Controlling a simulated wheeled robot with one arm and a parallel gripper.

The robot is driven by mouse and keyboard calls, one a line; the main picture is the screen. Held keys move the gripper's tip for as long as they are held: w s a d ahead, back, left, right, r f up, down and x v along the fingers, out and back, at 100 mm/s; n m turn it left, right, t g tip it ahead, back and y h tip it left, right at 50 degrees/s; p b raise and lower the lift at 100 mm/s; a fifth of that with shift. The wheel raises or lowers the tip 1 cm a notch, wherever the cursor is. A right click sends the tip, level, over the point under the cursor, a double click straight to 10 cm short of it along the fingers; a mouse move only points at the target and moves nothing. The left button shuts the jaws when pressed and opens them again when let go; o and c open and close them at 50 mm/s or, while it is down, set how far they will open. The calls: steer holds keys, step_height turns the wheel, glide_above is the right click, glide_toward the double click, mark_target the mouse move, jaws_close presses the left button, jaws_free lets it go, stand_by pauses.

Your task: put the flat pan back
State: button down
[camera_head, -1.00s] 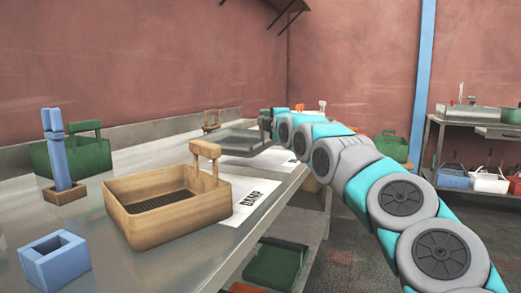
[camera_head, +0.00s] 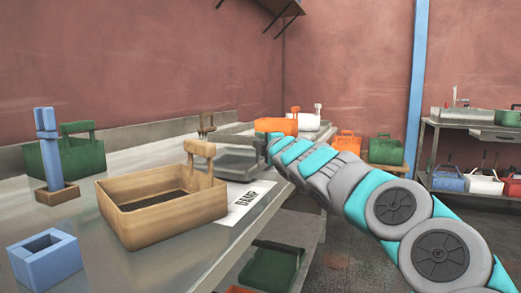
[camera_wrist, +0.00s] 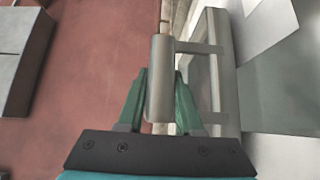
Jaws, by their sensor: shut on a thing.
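The flat pan (camera_head: 236,160) is a shallow grey metal tray over the far part of the steel table, partly hidden by the wooden sieve's handle. My gripper (camera_head: 266,147) is at its right side. In the wrist view, the green fingers of my gripper (camera_wrist: 161,97) are shut on either side of the pan's rounded bar handle (camera_wrist: 160,65). Two short prongs join that handle to the wall of the pan (camera_wrist: 214,75). The pan looks about level in the head view. I cannot tell whether its bottom touches the table.
A wooden sieve box (camera_head: 165,215) stands nearer on the table (camera_head: 190,262), with a blue block (camera_head: 47,263) and green box (camera_head: 85,158) to its left. A labelled white sheet (camera_head: 243,205) lies by the right edge. An orange box (camera_head: 277,126) is beyond the pan.

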steer(key=shift+f, duration=0.35)
steer(key=shift+f, duration=0.25)
steer(key=c, duration=0.6)
jaws_free()
steer(key=shift+o, duration=0.2)
steer(key=shift+r, duration=0.15)
steer(key=shift+r, duration=0.1)
steer(key=b+v, duration=0.5)
steer(key=v, duration=0.7)
